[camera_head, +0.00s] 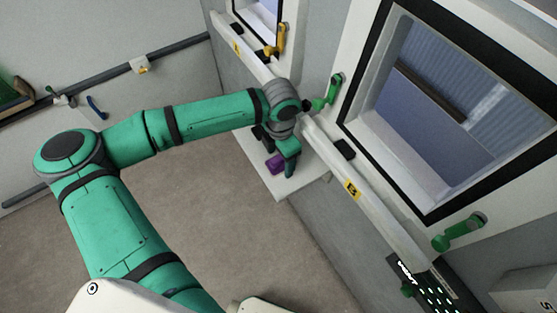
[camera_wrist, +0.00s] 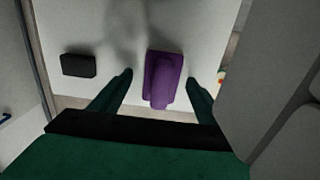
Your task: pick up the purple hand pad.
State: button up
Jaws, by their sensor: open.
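The purple hand pad (camera_wrist: 162,80) lies on a white shelf (camera_wrist: 105,25), its raised grip part facing up. In the wrist view it is between the two fingers of my gripper (camera_wrist: 160,82), a little nearer the left finger. The fingers are open, with a gap on both sides of the pad. In the head view the purple pad (camera_head: 275,163) shows at the tip of my gripper (camera_head: 277,150), partly hidden by a finger.
A black block (camera_wrist: 78,65) lies on the shelf left of the pad. A grey wall surface (camera_wrist: 275,70) stands close to the right finger. In the head view a window (camera_head: 460,110) with green handles (camera_head: 334,90) is right of my arm. A blue handle (camera_head: 96,107) hangs on the left wall.

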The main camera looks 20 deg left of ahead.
aim_at(278, 157)
jog(key=shift+d, duration=0.25)
jog(key=shift+c, duration=0.6)
jog(key=shift+a, duration=0.1)
jog(key=c, duration=1.2)
jog(key=shift+a+r, duration=0.1)
jog(key=shift+r, duration=0.1)
jog(key=shift+s+a+r, duration=0.1)
jog(key=shift+r, duration=0.15)
notch_tip(278, 157, up, 6)
jog(key=shift+s+a+r, duration=0.15)
jog(key=shift+r, duration=0.1)
jog(key=s+a, duration=0.4)
jog(key=s, duration=0.1)
jog(key=s+a, duration=0.4)
jog(key=s, duration=0.1)
jog(key=s+a, duration=0.3)
jog(key=s, duration=0.2)
jog(key=shift+a+f, duration=0.15)
jog(key=shift+a, duration=0.25)
